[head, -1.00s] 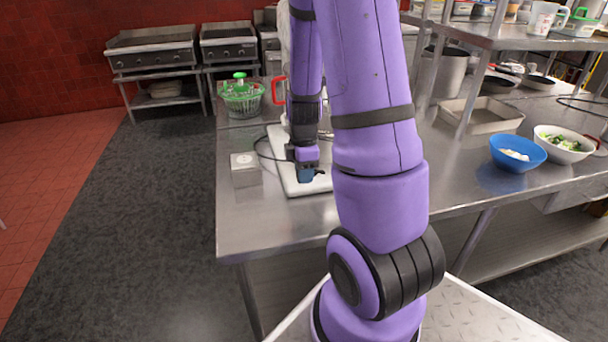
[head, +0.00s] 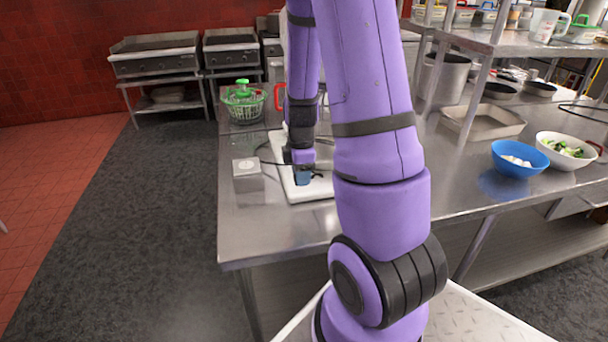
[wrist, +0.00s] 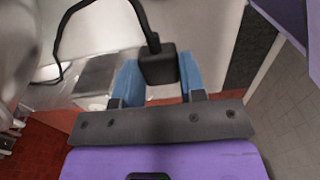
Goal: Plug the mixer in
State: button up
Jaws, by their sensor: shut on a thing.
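My gripper (head: 303,177) is over the white board (head: 318,192) on the steel table. In the wrist view its two blue fingers (wrist: 158,80) are shut on a black plug (wrist: 157,64). A black cord (wrist: 92,5) rises from the plug and loops to the left. A small silver box (head: 247,180) with a light face on top, perhaps the socket, stands on the table to the left of my gripper, apart from it. The mixer cannot be made out clearly; my arm covers much of the area behind the board.
A green basket (head: 244,103) and a red handle-like thing (head: 279,97) stand behind the box. To the right are a metal tray (head: 484,122), a blue bowl (head: 519,160) and a white bowl of greens (head: 566,151). The table's front left corner is clear.

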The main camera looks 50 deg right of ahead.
jog(key=shift+w+a, duration=0.35)
jog(key=shift+w, duration=3.25)
jog(key=shift+w+a, duration=0.35)
jog(key=shift+w, duration=3.25)
jog(key=shift+w+a, duration=0.35)
jog(key=shift+w, duration=3.25)
jog(key=shift+f, duration=0.9)
